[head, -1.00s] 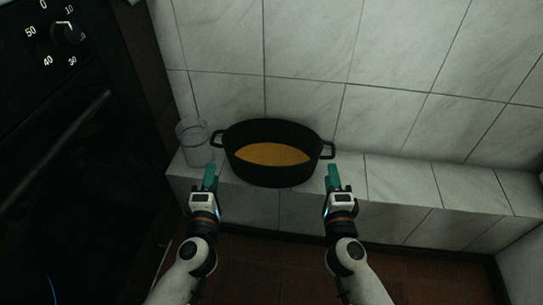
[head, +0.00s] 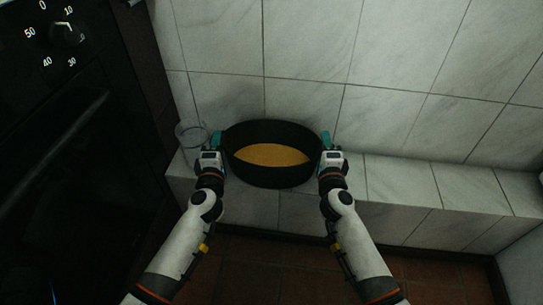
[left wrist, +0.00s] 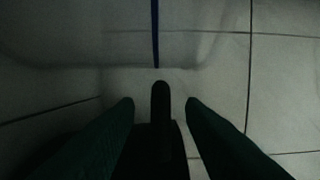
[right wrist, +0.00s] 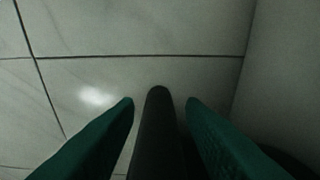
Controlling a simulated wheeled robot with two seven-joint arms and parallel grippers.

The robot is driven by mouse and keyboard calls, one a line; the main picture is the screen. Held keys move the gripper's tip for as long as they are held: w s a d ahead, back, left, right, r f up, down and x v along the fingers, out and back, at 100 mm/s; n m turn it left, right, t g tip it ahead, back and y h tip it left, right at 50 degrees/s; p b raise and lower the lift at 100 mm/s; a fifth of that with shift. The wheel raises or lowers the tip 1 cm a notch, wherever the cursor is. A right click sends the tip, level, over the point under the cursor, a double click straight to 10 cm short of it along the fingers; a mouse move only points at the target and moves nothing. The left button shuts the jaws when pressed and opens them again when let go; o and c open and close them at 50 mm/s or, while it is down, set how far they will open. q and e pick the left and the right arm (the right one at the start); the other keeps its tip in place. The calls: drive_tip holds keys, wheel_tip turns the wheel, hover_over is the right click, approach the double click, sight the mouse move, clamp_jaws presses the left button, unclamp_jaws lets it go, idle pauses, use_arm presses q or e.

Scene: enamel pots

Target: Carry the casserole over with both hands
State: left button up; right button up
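The casserole (head: 270,174) is a dark oval pot with orange-yellow contents (head: 270,155). It stands upright on a tiled ledge against the wall. My left gripper (head: 215,140) is at its left end and my right gripper (head: 327,140) at its right end. In the left wrist view the open fingers (left wrist: 160,104) stand either side of a dark handle (left wrist: 160,100), with gaps on both sides. In the right wrist view the open fingers (right wrist: 160,104) likewise straddle the other handle (right wrist: 157,105), apart from it. In the head view the grippers hide both handles.
A clear glass (head: 190,140) stands on the ledge close beside my left gripper. A black oven (head: 60,150) is at the left. The tiled ledge (head: 430,185) is free to the right of the casserole. The tiled wall (head: 410,115) rises behind.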

use_arm(q)
clamp_jaws()
use_arm(e)
clamp_jaws()
use_arm(q)
drive_tip(key=shift+s+f, duration=0.1)
drive_tip(key=shift+f, duration=0.2)
use_arm(e)
drive_tip(key=shift+s+a+f, duration=0.1)
drive_tip(key=shift+s+f, duration=0.05)
drive_tip(key=shift+f, duration=0.15)
idle(0.5)
use_arm(q)
drive_tip(key=shift+d+r, duration=0.1)
drive_tip(key=shift+r, duration=0.35)
use_arm(e)
drive_tip(key=shift+a+r, duration=0.1)
drive_tip(key=shift+r, duration=0.35)
